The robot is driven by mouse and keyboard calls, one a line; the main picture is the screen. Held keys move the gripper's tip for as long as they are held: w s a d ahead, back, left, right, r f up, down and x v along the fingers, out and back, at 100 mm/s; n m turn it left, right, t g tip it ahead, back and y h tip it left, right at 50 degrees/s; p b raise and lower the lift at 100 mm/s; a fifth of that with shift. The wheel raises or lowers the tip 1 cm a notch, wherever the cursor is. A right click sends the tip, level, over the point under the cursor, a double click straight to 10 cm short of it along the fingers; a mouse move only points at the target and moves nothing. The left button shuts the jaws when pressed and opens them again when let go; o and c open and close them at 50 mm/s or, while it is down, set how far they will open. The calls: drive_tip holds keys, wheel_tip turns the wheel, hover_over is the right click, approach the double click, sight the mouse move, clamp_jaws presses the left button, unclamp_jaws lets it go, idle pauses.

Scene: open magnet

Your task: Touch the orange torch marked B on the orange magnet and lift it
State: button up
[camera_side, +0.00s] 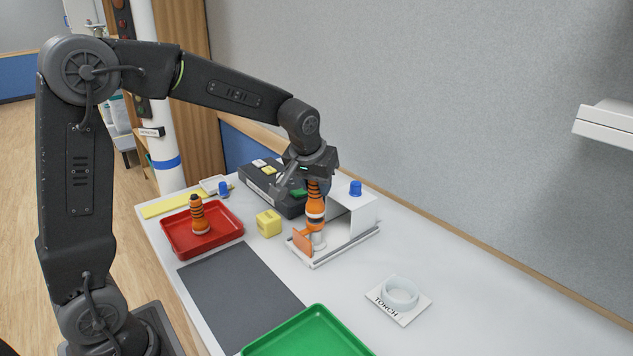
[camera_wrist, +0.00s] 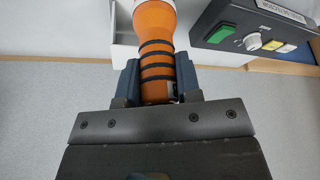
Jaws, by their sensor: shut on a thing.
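An orange torch with black bands (camera_side: 316,208) is held upright, wide head down, in my gripper (camera_side: 319,181). In the wrist view the same torch (camera_wrist: 155,50) sits between my two fingers (camera_wrist: 158,78), which are shut on its handle. Its letter cannot be read. Below its head is a short white post on a white stand (camera_side: 330,255). An upright orange plate (camera_side: 302,241), perhaps the orange magnet, is beside the post. I cannot tell whether the torch touches the post or the plate. A second orange torch with black bands (camera_side: 199,214) stands in the red tray (camera_side: 177,246).
A black control box (camera_side: 262,187) is behind my gripper, with a green button in the wrist view (camera_wrist: 225,33). A yellow block (camera_side: 268,223) is left of the stand. A green tray (camera_side: 310,335) and a white ring (camera_side: 401,293) on a TORCH card are in front. A dark mat (camera_side: 238,287) is clear.

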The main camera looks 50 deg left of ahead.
drive_tip(key=shift+f, duration=0.7)
idle(0.9)
drive_tip(key=shift+r, duration=1.35)
idle(1.6)
drive_tip(key=shift+r, duration=3.1)
